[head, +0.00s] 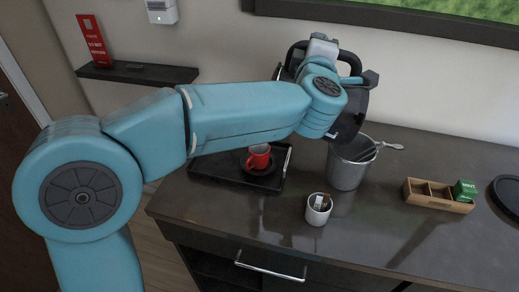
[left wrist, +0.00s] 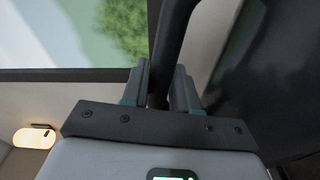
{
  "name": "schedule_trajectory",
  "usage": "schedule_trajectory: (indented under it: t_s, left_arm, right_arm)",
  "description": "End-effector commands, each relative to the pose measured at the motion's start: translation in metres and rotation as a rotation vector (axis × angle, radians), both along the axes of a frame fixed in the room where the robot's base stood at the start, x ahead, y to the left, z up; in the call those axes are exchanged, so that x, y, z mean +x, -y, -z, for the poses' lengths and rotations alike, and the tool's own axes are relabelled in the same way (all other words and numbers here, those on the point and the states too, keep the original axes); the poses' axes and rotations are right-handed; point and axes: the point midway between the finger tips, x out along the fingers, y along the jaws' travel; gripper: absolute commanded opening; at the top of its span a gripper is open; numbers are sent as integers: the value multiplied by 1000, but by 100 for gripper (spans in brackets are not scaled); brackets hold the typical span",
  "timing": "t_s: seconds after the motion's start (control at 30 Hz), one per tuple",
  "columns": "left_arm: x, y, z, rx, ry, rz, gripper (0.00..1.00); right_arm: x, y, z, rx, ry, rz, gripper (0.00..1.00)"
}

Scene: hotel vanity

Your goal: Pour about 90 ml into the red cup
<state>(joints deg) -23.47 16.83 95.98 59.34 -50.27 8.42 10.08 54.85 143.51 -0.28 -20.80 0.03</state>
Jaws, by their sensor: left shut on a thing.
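A red cup (head: 258,154) stands upright on a dark saucer on the black tray (head: 271,182), left of the kettle. A dark kettle (head: 352,112) is held up above the counter, over the metal bucket in the picture. My left gripper (left wrist: 160,92) is shut on the kettle's black handle (left wrist: 173,35). In the head view my arm hides much of the kettle, and I cannot tell its exact tilt or see its spout. The inside of the cup is too small to read. My right gripper is out of view.
A metal bucket (head: 344,173) with tongs stands right of the tray. A dark round tray (head: 510,193) lies at far right. The counter's front middle is clear.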

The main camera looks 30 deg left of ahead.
Motion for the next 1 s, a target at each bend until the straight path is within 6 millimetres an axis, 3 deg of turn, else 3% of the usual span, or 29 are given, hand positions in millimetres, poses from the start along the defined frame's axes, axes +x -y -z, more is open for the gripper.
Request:
schedule_trajectory:
  t_s: [1.0]
  left_arm:
    - [-8, -19, 0, -86, 38, -1, 0]
  right_arm:
    - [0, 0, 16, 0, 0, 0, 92]
